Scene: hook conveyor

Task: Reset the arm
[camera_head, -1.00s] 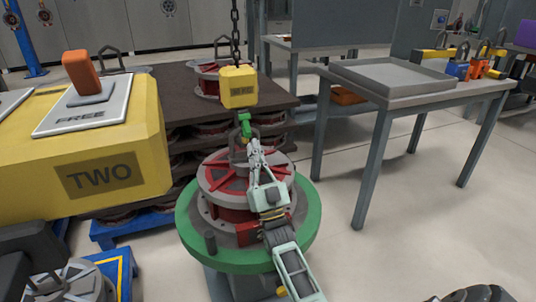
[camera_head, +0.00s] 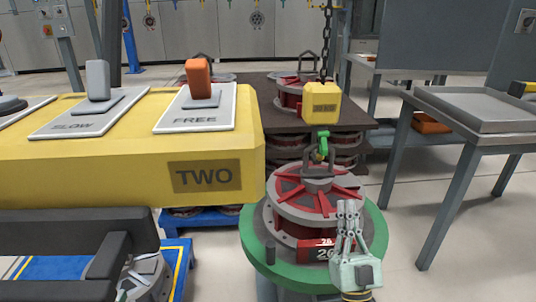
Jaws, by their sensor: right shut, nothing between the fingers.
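My right gripper (camera_head: 348,208) points upward at the lower right of the head view, its fingers together and nothing between them. It appears in front of the right side of the red and grey round part (camera_head: 300,190), which sits on a green round stand (camera_head: 256,252). The green hook (camera_head: 322,144) hangs below a yellow block (camera_head: 321,104) on a chain (camera_head: 326,45). The hook meets the ring on top of the part, though whether it is engaged is hard to tell. My left gripper is not in view.
A large yellow control box (camera_head: 110,165), marked TWO, fills the left, with a grey lever (camera_head: 97,80) and an orange lever (camera_head: 199,78) at FREE. A dark table (camera_head: 270,92) stands behind. A grey table with a tray (camera_head: 470,108) stands right, with clear floor near it.

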